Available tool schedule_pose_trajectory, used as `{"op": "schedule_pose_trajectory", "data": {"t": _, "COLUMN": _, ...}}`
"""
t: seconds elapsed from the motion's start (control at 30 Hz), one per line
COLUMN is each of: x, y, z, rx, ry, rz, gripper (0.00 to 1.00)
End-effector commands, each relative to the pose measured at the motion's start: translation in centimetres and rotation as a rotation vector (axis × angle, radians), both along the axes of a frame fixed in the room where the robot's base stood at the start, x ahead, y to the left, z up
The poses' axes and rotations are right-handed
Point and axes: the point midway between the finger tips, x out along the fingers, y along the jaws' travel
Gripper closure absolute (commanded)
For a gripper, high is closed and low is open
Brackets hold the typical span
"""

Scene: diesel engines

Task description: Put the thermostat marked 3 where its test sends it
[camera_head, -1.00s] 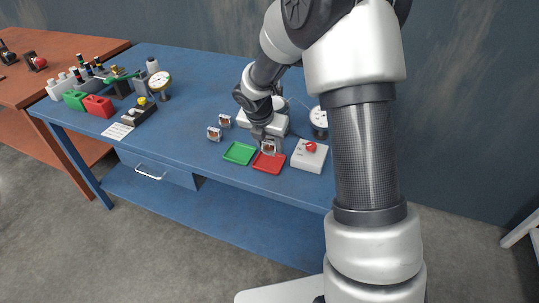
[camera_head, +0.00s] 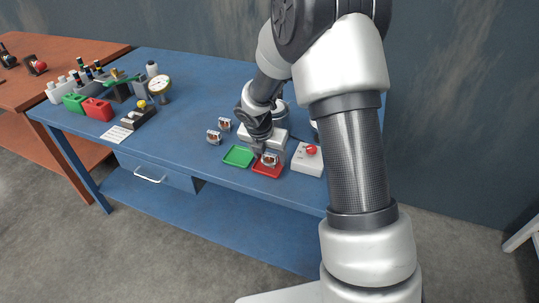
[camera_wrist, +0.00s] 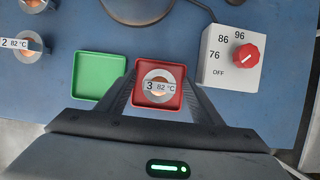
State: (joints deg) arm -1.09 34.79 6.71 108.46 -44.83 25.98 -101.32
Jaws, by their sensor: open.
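The thermostat marked 3 (camera_wrist: 158,86), labelled 82 °C, sits inside the red tray (camera_wrist: 174,108). It also shows in the head view (camera_head: 269,159). My gripper (camera_wrist: 159,100) is open, with one finger on each side of the red tray in the wrist view. I cannot tell from the frames how high the fingertips are above the tray. The green tray (camera_wrist: 97,75) is empty, just left of the red one. The thermostat marked 2 (camera_wrist: 27,44), also 82 °C, stands on the bench to the left, with another thermostat (camera_wrist: 34,5) behind it.
A white control box (camera_wrist: 222,68) with a red knob (camera_wrist: 246,57) marked OFF, 76, 86 and 96 stands right of the red tray. A round vessel (camera_wrist: 138,8) is behind the trays. The blue bench (camera_head: 200,80) is clear mid-left.

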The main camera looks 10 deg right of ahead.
Motion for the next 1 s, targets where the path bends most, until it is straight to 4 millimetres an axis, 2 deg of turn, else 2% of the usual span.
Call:
{"op": "schedule_pose_trajectory", "data": {"t": 0.17, "x": -0.2, "y": 0.2, "z": 1.1, "rx": 0.001, "ry": -0.002, "rz": 0.0, "gripper": 0.4}}
{"op": "schedule_pose_trajectory", "data": {"t": 0.53, "x": -2.6, "y": 1.7, "z": 8.3, "rx": 0.001, "ry": -0.004, "rz": -0.001, "gripper": 0.4}}
{"op": "schedule_pose_trajectory", "data": {"t": 0.8, "x": -3.7, "y": 2.4, "z": 11.2, "rx": 0.001, "ry": -0.002, "rz": -0.005, "gripper": 0.4}}
{"op": "schedule_pose_trajectory", "data": {"t": 0.93, "x": -4.7, "y": 1.9, "z": 13.2, "rx": 0.029, "ry": -0.035, "rz": -0.108, "gripper": 0.4}}
{"op": "schedule_pose_trajectory", "data": {"t": 1.0, "x": -6.0, "y": 1.3, "z": 15.2, "rx": 0.07, "ry": -0.077, "rz": -0.245, "gripper": 0.4}}
